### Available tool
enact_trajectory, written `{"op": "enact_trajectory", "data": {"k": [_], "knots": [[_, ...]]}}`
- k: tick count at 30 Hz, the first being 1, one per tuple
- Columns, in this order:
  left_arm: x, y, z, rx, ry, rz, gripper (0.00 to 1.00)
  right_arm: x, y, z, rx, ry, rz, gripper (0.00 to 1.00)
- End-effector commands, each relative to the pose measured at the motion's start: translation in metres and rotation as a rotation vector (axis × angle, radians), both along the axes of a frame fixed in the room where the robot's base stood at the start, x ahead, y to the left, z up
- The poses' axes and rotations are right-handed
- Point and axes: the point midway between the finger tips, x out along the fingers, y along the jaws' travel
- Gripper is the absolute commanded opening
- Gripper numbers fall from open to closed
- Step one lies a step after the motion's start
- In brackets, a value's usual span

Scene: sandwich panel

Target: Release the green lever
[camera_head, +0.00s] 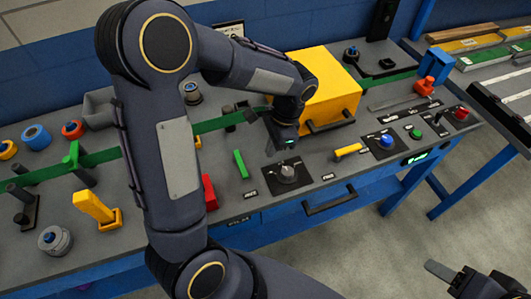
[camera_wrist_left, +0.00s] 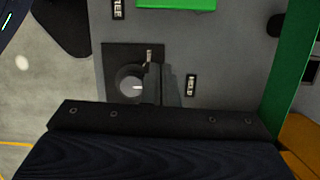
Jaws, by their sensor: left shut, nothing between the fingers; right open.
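A short green bar (camera_head: 241,164), which looks like the green lever, stands on the grey panel left of a dark plate with a round knob (camera_head: 288,174). In the left wrist view only a piece of the green bar (camera_wrist_left: 176,4) shows at the top edge, and the knob (camera_wrist_left: 132,87) is near the middle. My left gripper (camera_head: 283,151) is shut and empty, just behind and above the knob, to the right of the green bar. I cannot tell whether it touches the knob. My right gripper (camera_head: 455,275) is open and empty at the lower right, away from the panel.
A FREE label (camera_wrist_left: 118,8) and a HELD label (camera_wrist_left: 191,85) are near the knob plate. A red block (camera_head: 209,192) stands close to the green bar. A yellow box (camera_head: 325,88) is behind my left gripper. A yellow handle (camera_head: 348,150) is to the right.

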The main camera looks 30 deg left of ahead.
Motion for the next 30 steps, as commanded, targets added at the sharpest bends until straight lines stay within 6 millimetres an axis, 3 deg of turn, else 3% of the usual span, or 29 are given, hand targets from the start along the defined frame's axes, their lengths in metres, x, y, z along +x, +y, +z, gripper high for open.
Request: {"op": "enact_trajectory", "data": {"k": [3,10,30], "knots": [[0.006,-0.004,0.026,-0.001,-0.004,0.000,0.00,0.000,0.000,-0.001,0.000,-0.001,0.000,0.55],[0.011,-0.009,0.055,-0.001,-0.001,0.000,0.00,0.000,0.000,-0.001,0.000,-0.001,0.000,0.55],[0.010,-0.009,0.061,-0.006,-0.004,0.008,0.00,0.000,0.000,0.000,0.000,-0.001,0.000,0.55]]}}
